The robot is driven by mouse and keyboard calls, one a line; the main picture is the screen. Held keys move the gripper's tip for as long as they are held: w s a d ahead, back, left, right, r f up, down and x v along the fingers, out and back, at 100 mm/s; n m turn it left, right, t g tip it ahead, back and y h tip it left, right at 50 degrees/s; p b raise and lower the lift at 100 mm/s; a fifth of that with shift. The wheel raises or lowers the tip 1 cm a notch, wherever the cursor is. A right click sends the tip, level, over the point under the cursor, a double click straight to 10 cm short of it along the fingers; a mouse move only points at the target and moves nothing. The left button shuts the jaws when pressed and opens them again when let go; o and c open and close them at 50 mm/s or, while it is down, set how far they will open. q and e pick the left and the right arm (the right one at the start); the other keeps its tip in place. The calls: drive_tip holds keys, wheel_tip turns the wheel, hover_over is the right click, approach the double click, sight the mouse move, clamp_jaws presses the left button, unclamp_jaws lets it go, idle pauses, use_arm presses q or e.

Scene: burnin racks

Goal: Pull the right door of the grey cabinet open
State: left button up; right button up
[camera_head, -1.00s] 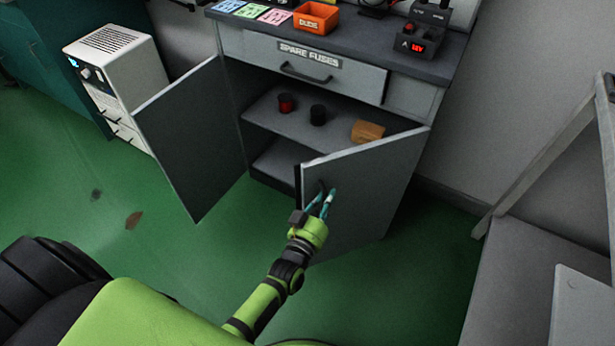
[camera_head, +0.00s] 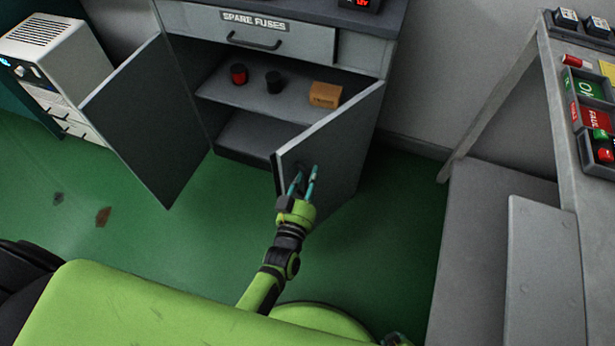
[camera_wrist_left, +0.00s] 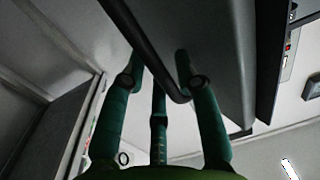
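The grey cabinet (camera_head: 357,52) stands with both doors swung outward. Its right door (camera_head: 338,150) is partly open, its free edge toward me and its outer face turned to the lower right. My left gripper (camera_head: 303,178) is at that door's outer face, near the free edge. In the left wrist view, the dark bar handle (camera_wrist_left: 142,50) passes among the teal fingers of my left gripper (camera_wrist_left: 160,75), which appear closed around it; the exact contact is partly hidden. The left door (camera_head: 150,120) stands wide open. My right gripper is not clearly in view.
The shelves inside hold a red can (camera_head: 239,74), a black can (camera_head: 273,81) and a brown box (camera_head: 325,94). A white unit (camera_head: 60,60) stands at left. A grey workbench (camera_head: 570,150) is at right. Green floor (camera_head: 385,215) lies free beside the right door.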

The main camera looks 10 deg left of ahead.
use_arm(q)
drive_tip(key=shift+a, duration=0.1)
drive_tip(key=s, duration=1.2)
drive_tip(key=shift+a, duration=0.15)
